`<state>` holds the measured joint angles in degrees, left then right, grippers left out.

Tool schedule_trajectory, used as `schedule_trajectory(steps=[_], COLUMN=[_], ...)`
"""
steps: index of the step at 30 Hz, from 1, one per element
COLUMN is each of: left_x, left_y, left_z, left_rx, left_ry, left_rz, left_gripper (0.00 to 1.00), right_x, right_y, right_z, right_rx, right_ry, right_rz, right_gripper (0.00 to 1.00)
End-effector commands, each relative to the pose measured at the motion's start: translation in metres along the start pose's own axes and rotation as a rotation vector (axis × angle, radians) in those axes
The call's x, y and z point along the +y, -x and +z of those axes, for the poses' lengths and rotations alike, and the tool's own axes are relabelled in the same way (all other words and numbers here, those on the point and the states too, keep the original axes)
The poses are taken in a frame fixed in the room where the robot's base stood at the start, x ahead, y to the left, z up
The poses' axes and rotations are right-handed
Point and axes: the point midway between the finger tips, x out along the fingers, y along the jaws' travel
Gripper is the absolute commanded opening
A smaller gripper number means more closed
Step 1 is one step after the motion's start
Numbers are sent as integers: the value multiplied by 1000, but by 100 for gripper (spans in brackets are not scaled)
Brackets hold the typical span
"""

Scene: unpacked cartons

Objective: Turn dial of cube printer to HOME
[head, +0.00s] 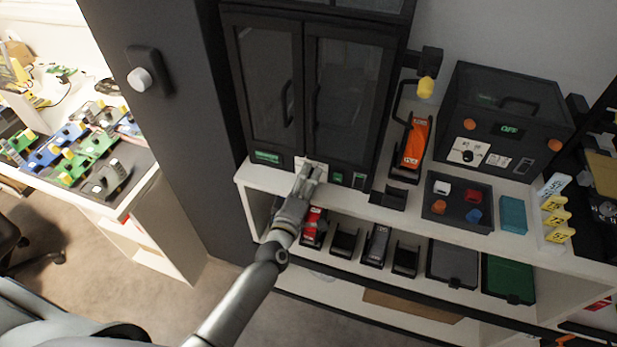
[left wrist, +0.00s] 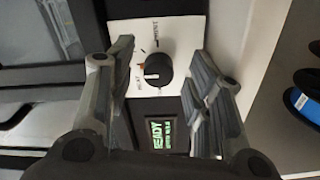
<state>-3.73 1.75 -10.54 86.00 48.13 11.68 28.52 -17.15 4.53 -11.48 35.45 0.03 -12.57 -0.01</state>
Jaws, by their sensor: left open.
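The printer (head: 345,95) is a tall black cabinet with two glass doors. A white dial panel (left wrist: 187,25) sits below them. In the left wrist view its round black dial (left wrist: 158,68) carries a pale line and has small printed labels and an orange mark around it. I cannot tell reliably which label the dial points to. A green-lit screen (left wrist: 158,135) beside it reads READY. My left gripper (head: 313,170) is open in front of the panel and hides the dial in the head view. In the wrist view its fingers (left wrist: 157,52) stand either side of the dial, apparently not touching it. My right gripper is not in view.
On the white shelf (head: 375,212), right of the printer, are an orange device (head: 413,145), a tray of coloured pieces (head: 457,202) and a black box reading OFF (head: 508,115). A cluttered bench (head: 120,205) stands at the left.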

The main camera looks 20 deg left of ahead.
Motion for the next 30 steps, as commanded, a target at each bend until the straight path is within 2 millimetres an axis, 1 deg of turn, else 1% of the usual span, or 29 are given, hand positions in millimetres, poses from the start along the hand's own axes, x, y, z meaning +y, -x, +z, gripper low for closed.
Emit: schedule_trajectory(steps=[9,15,18,21,30], left_x=[-2,-1,-1,0,0], left_y=[62,94,103,108,110], left_z=[0,1,0,0,0], left_rx=[-2,-2,-1,-1,-1], left_ry=[0,-1,-1,-1,-1], left_rz=[-5,-3,-2,-1,-1], left_gripper=[47,47,47,47,47], right_x=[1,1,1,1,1], right_y=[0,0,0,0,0], right_z=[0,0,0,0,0], right_rx=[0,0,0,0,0], right_ry=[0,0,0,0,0], right_rz=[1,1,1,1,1], right_gripper=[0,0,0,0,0])
